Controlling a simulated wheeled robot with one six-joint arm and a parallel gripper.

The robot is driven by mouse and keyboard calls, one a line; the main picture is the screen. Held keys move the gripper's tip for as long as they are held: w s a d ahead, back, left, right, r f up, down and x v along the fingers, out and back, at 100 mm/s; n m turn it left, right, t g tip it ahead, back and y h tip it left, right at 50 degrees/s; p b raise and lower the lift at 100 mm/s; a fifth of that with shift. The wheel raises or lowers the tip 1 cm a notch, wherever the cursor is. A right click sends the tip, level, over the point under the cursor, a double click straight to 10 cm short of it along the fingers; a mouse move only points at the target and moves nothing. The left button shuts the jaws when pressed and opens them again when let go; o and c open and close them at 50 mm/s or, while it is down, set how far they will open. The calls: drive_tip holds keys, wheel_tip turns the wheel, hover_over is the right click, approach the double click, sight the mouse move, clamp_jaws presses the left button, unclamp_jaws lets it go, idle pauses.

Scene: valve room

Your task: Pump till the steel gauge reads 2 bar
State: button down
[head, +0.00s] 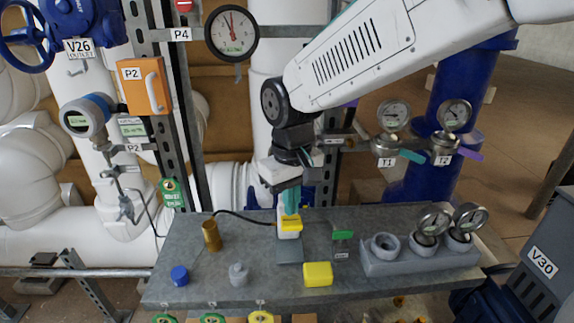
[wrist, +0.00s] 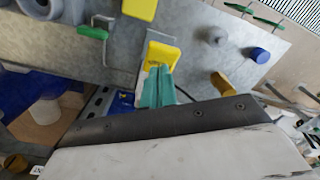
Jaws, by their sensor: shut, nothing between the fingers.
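A small pump with a yellow handle (head: 291,223) on a grey body (head: 289,249) stands mid-bench, a black hose leading left from it. The handle also shows in the wrist view (wrist: 162,53). My gripper (head: 291,208) has teal fingers, shut and empty, pointing down at the handle; they appear to touch it, but the contact is not clear. Several steel-rimmed gauges show: one above tag T1 (head: 393,114), one beside it (head: 454,115), and two in a grey holder (head: 432,222), (head: 469,216). I cannot tell which one the pump feeds, and their readings are too small.
The bench (head: 205,290) also carries a brass cylinder (head: 211,235), a blue cap (head: 180,276), a grey fitting (head: 238,274), a yellow block (head: 318,273) and a green-handled piece (head: 343,235). A black-rimmed gauge (head: 231,35) hangs above. Pipes stand behind.

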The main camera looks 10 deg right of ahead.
sight(291, 220)
drive_tip(key=shift+f, duration=2.6)
drive_tip(key=shift+r, duration=2.6)
drive_tip(key=shift+f, duration=0.1)
idle(1.4)
